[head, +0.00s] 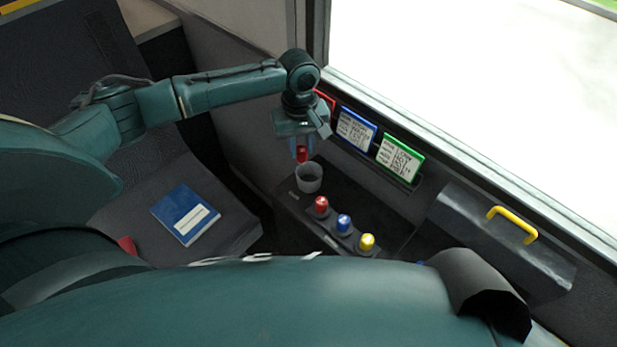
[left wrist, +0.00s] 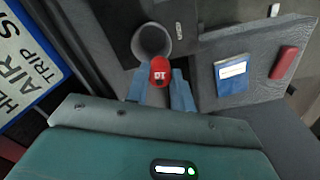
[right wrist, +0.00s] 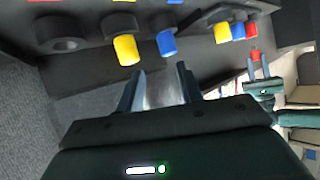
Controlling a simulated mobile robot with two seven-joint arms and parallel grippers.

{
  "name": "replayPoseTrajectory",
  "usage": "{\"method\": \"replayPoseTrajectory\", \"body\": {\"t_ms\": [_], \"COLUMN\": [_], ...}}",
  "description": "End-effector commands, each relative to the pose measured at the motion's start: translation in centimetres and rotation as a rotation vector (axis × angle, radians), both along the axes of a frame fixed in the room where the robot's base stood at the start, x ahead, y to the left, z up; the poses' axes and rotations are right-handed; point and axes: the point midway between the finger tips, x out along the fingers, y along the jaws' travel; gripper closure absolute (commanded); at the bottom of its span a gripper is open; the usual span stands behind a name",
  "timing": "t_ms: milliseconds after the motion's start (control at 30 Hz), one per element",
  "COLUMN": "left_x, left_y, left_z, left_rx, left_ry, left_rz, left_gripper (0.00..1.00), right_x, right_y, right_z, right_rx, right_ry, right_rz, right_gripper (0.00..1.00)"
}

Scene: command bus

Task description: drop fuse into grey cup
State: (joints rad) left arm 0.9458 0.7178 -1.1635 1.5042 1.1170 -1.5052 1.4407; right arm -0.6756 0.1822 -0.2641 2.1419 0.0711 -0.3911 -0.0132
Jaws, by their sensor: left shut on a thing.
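My left gripper (head: 301,150) is shut on a red fuse (head: 302,154) and holds it upright. The fuse's round red top, with a white mark, shows between the fingers in the left wrist view (left wrist: 159,72). The grey cup (head: 308,178) stands on the dark console just below the fuse in the head view. Its open round mouth shows just beyond the fuse in the left wrist view (left wrist: 152,40). The fuse looks outside and above the cup. My right gripper (right wrist: 158,90) is open, with nothing between its fingers, in the right wrist view.
Red (head: 321,206), blue (head: 344,223) and yellow (head: 367,242) capped pieces stand in a row on the console near the cup. A blue book (head: 186,215) lies on the seat at left. A box with a yellow handle (head: 513,225) is at right, under the window.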

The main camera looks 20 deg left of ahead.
Motion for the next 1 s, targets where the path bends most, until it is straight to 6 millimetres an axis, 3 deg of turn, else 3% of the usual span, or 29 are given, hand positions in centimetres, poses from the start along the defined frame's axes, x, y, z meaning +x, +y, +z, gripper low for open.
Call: {"method": "replayPoseTrajectory", "body": {"t_ms": [33,67,367,667,767,1000], "left_x": [0.0,0.0,0.0,0.0,0.1,0.1], "left_y": [0.0,0.0,0.0,0.0,0.0,0.0], "left_z": [0.0,0.0,0.0,0.4,1.7,6.9], "left_rx": [0.000,0.000,0.000,-0.001,-0.002,-0.002], "left_ry": [0.000,0.000,0.000,-0.001,-0.003,-0.005], "left_rz": [0.000,0.000,0.000,0.000,0.000,0.000], "left_gripper": [0.97,0.75,0.51,0.51,0.51,0.51], "right_x": [0.0,0.0,0.1,0.1,0.1,0.0], "right_y": [0.0,0.0,0.0,0.0,0.0,-0.1], "right_z": [0.1,0.1,0.2,0.2,0.4,0.6], "right_rx": [0.001,0.000,0.005,0.004,0.002,-0.009], "right_ry": [-0.001,-0.002,-0.003,-0.003,-0.003,-0.001], "right_rz": [-0.001,-0.002,-0.008,-0.009,-0.008,-0.003], "right_gripper": [0.64,0.64,0.64,0.64,0.64,0.64]}}
